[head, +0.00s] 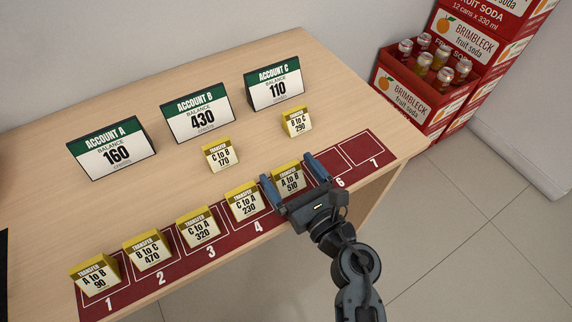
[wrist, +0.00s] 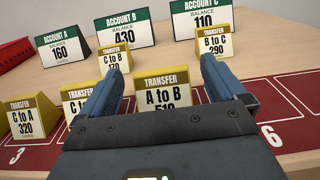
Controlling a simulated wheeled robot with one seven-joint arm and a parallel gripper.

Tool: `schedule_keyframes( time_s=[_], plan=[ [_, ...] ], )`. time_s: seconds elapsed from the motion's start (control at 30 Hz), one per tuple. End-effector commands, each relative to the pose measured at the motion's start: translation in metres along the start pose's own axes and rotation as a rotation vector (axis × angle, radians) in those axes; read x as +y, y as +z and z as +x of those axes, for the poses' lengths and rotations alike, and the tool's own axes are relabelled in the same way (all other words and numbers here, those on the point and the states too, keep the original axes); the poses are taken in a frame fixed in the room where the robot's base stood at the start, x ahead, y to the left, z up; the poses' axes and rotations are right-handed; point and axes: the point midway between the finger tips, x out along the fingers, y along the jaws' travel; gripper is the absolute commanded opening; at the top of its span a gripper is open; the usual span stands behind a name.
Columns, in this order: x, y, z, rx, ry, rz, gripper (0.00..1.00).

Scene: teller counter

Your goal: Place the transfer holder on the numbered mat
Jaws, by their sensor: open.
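The numbered mat (head: 262,226) is a long dark red strip with white squares 1 to 7 along the table's front edge. Transfer holders stand on squares 1 to 5: A to B 90 (head: 97,277), B to C 470 (head: 149,252), C to A 320 (head: 199,229), C to A 230 (head: 244,204) and A to B 510 (head: 289,181). Squares 6 and 7 are bare. C to B 170 (head: 220,156) and B to C 290 (head: 297,123) stand behind the mat on bare wood. My gripper (head: 290,172) is open, its fingers apart on either side of the A to B 510 holder (wrist: 163,92).
Account signs A (head: 112,150), B (head: 199,113) and C (head: 274,85) stand along the back of the table (head: 60,190). Red soda crates (head: 420,100) with cans stand beyond the table's right end. Bare wood lies between signs and mat.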

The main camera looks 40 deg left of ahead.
Motion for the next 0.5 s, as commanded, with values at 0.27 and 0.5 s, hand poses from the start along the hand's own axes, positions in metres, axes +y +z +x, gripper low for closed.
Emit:
schedule_keyframes(
  time_s=[0.27,0.5],
  plan=[
    [0.000,-0.002,-0.060,0.001,-0.003,0.000,0.97],
    [0.000,-0.001,-0.091,0.000,0.000,0.000,0.97]
  ],
)
